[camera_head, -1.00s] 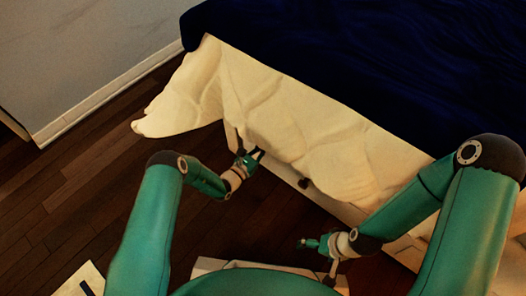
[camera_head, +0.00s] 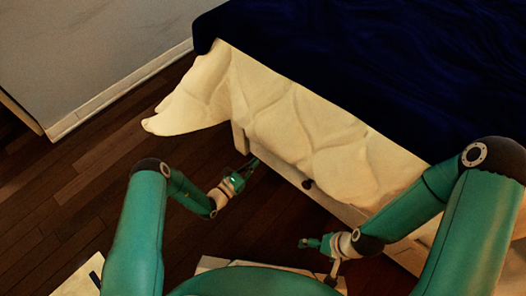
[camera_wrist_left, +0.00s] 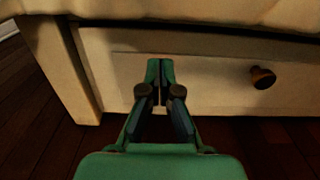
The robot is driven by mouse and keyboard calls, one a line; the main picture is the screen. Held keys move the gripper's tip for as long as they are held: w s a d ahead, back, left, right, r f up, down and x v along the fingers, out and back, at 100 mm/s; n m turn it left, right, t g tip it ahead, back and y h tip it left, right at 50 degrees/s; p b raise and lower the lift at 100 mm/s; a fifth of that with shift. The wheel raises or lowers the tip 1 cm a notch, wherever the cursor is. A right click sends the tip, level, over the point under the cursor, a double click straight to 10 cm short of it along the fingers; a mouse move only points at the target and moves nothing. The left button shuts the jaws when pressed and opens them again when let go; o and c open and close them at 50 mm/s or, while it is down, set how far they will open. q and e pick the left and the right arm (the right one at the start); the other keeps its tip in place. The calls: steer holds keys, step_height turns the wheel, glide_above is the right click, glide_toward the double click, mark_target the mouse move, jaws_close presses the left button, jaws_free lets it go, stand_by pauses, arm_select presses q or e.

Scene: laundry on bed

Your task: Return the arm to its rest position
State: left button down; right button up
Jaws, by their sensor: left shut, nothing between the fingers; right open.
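My left gripper (camera_head: 246,170) is shut and empty, low in front of the bed's side. In the left wrist view my left gripper (camera_wrist_left: 160,66) has its fingertips together in front of a pale drawer front (camera_wrist_left: 205,85). I cannot tell whether the tips touch it. My right gripper (camera_head: 315,252) hangs low at the lower middle of the head view, near my body. It is open, with nothing seen in it.
A bed with a dark blue cover (camera_head: 330,60) and a cream sheet (camera_head: 290,120) fills the upper right. A round drawer knob (camera_wrist_left: 263,78) sticks out right of my left fingers. A bed leg (camera_wrist_left: 68,75) stands left. Bare wooden floor (camera_head: 90,190) lies left.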

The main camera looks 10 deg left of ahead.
arm_select(q)
steer(key=s+d+r+m+g+h, duration=0.15)
steer(key=s+d+m+g, duration=0.25)
steer(key=s+m+g, duration=0.5)
steer(key=s+d+f+m+g+h, duration=0.15)
steer(key=s+d+m+g, duration=0.35)
steer(key=s, duration=0.8)
steer(key=s+a+r+m+g+y, duration=0.1)
steer(key=s+a+m+g+y, duration=0.4)
steer(key=s+a+m+y, duration=0.35)
step_height(320, 180, up, 38)
steer(key=w+a+m+t+p, duration=0.1)
steer(key=m+t+p, duration=0.3)
steer(key=p, duration=3)
steer(key=shift+w+m, duration=0.55)
steer(key=shift+w, duration=0.2)
steer(key=shift+a+f, duration=0.1)
